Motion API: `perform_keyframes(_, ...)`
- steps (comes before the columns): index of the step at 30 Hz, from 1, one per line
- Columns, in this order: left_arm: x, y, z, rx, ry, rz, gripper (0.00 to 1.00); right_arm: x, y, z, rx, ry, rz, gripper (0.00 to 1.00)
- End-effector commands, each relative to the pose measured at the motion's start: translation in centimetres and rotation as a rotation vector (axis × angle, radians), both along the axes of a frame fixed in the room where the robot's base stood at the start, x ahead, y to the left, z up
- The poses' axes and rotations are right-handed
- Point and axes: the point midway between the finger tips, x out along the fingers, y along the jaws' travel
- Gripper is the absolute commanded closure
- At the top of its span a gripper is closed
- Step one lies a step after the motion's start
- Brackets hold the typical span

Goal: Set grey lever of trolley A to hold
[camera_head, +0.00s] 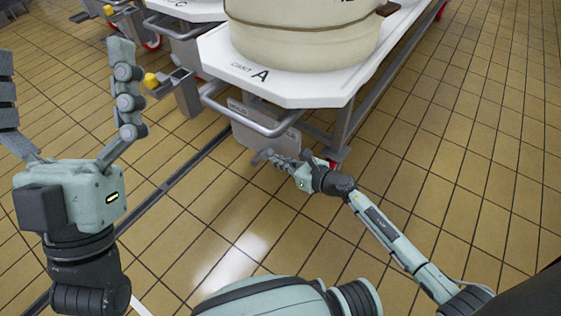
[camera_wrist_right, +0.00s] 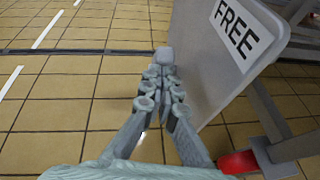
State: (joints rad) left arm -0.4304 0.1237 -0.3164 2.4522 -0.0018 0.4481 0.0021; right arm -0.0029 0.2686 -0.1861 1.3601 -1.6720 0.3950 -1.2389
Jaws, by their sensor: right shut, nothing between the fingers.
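Trolley A (camera_head: 262,84) has a white top marked "A" and a grey handle bar at its near edge. A grey panel (camera_head: 275,137) hangs below it; in the right wrist view the panel (camera_wrist_right: 200,65) bears a "FREE" label (camera_wrist_right: 236,30). My right gripper (camera_head: 268,156) is shut and empty, low beside the panel's face. Its fingers (camera_wrist_right: 164,62) point along the panel's left side in the wrist view. I cannot tell the grey lever apart from the fingertips. My left gripper (camera_head: 63,58) is open and empty at the left, away from the panel.
A cream vat (camera_head: 300,35) stands on trolley A. Another white trolley (camera_head: 185,10) is behind at the left, with yellow-knobbed parts (camera_head: 151,80) near it. A red wheel part (camera_wrist_right: 238,162) is at the lower right in the wrist view. The tiled floor (camera_head: 470,150) at the right is clear.

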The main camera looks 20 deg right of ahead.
Motion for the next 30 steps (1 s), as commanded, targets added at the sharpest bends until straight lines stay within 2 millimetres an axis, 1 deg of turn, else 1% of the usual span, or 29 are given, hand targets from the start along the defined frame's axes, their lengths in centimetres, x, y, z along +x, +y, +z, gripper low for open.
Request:
perform_keyframes(2, 0.3, -0.1, 0.1, 0.007, 0.022, -0.001, 0.00, 0.2, 0.1, 0.4, 0.000, -0.001, 0.000, 1.00)
perform_keyframes(5, 1.3, -0.8, -0.7, 0.038, 0.121, -0.010, 0.00, 0.7, 0.5, 1.4, -0.002, -0.002, 0.001, 1.00)
perform_keyframes(9, 2.8, -1.8, -2.6, 0.093, 0.290, -0.024, 0.00, 1.8, 1.4, 2.7, -0.001, -0.003, 0.003, 1.00)
perform_keyframes(12, 3.4, -2.3, -4.0, 0.125, 0.386, -0.032, 0.00, 2.6, 2.0, 3.3, 0.000, -0.003, 0.002, 1.00)
perform_keyframes(15, 3.7, -2.6, -5.0, 0.144, 0.442, -0.037, 0.00, 3.1, 2.4, 3.5, 0.001, -0.002, 0.001, 1.00)
perform_keyframes(19, 3.8, -2.6, -5.5, 0.151, 0.463, -0.038, 0.00, 3.2, 2.5, 3.4, 0.001, -0.002, 0.000, 1.00)
perform_keyframes(30, 3.7, -2.6, -5.4, 0.148, 0.453, -0.037, 0.00, 3.2, 2.4, 3.2, 0.001, -0.001, 0.001, 1.00)
